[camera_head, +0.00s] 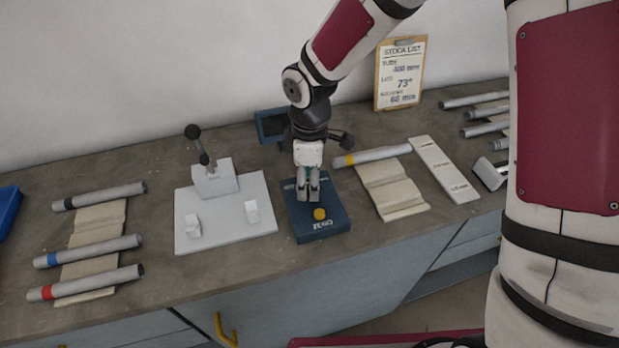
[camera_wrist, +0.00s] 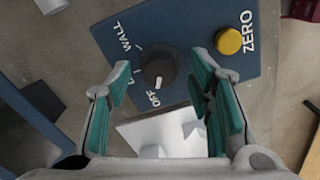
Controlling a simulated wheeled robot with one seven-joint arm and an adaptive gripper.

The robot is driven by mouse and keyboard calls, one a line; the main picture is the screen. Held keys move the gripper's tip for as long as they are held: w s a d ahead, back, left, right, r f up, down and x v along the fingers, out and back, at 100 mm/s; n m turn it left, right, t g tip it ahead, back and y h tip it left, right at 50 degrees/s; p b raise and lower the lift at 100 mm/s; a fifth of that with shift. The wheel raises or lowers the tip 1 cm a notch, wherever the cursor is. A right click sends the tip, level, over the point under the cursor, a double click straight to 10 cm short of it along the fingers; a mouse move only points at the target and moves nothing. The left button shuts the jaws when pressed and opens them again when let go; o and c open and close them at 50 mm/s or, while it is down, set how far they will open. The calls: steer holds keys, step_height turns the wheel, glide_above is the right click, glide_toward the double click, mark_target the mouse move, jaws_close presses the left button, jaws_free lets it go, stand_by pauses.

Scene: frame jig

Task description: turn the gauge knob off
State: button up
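The gauge is a dark blue box (camera_head: 318,228) on the bench. Its face (camera_wrist: 200,30) fills the top of the wrist view, with a round yellow ZERO button (camera_wrist: 229,41) and the labels WALL and OFF. The dark round knob (camera_wrist: 159,68) sits between these labels. A small pale mark on it lies on the side near OFF; its exact setting is hard to tell. My gripper (camera_wrist: 160,74) is open, its green-padded fingers apart on either side of the knob, with no visible contact. In the head view my gripper (camera_head: 308,192) is over the box and hides the knob.
A pale plate (camera_head: 225,225) with a black-handled clamp (camera_head: 203,160) stands just left of the gauge. A tube (camera_head: 372,156) and tan cloth (camera_head: 393,190) lie to the right. Banded tubes (camera_head: 98,251) lie at left. A dark blue screen (camera_head: 271,125) stands behind.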

step_height(320, 180, up, 12)
stand_by(0.6)
stand_by(0.4)
steer(key=s+d+r+m+t+h, duration=0.1)
steer(key=s+d+r+m+t, duration=0.2)
steer(key=s+d+r+m, duration=0.7)
steer(key=s+d+r+m+t+y, duration=0.1)
steer(key=s+d+r+m+t, duration=0.1)
steer(key=s+d+m, duration=0.4)
steer(key=shift+s+d+r+m, duration=0.4)
steer(key=shift+s+d+r, duration=0.5)
steer(key=shift+s+d, duration=0.4)
steer(key=shift+s+a, duration=0.15)
